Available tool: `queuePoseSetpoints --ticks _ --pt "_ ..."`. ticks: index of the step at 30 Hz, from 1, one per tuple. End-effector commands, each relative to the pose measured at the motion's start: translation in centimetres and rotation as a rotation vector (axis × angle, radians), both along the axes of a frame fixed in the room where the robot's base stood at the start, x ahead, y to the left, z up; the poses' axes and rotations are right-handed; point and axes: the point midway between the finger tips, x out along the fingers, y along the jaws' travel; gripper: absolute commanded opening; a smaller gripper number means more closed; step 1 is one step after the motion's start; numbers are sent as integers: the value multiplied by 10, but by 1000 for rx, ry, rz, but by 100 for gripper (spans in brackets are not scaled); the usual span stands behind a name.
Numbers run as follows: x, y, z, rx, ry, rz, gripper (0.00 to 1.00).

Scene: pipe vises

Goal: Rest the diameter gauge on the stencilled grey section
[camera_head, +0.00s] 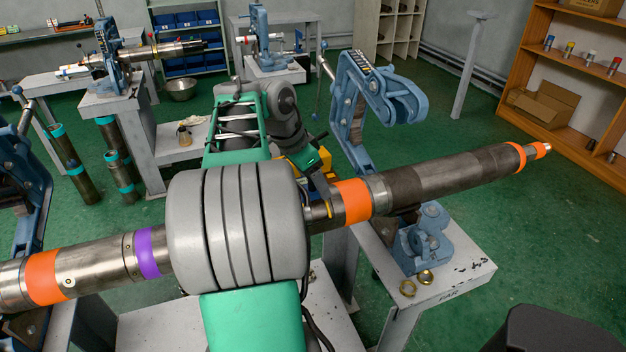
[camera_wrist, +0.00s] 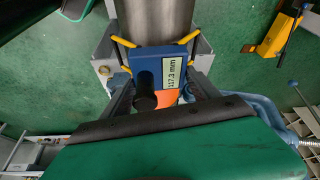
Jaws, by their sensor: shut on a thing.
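The diameter gauge (camera_wrist: 148,66) is a blue block with yellow-tipped prongs and a display reading 117.3 mm, seen in the wrist view. My gripper (camera_wrist: 160,97) is shut on it. Its prongs appear on either side of a grey pipe length (camera_wrist: 158,18); I cannot tell whether they touch it. An orange band (camera_wrist: 166,97) shows below the gauge. In the head view my gripper (camera_head: 319,186) is near the orange band (camera_head: 353,201), and the gauge is mostly hidden. The pipe's grey section (camera_head: 448,172) lies right of that band; no stencil is readable.
A blue pipe vise (camera_head: 365,100) stands open behind the pipe on a grey stand (camera_head: 455,290). Two brass rings (camera_head: 416,283) lie on that stand. My arm covers the pipe's middle. Another vise (camera_head: 22,195) is at the left. Green floor is open at the right.

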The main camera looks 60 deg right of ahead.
Motion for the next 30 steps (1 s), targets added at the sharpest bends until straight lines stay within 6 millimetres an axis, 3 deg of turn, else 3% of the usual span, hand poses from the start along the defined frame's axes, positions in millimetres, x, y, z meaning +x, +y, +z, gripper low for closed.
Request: queuePoseSetpoints --ticks 22,23,30 --pt "0 0 -6 -2 -1 0 0" --pt "0 0 -6 -2 -1 0 72" --pt "0 0 -6 -1 0 0 91"
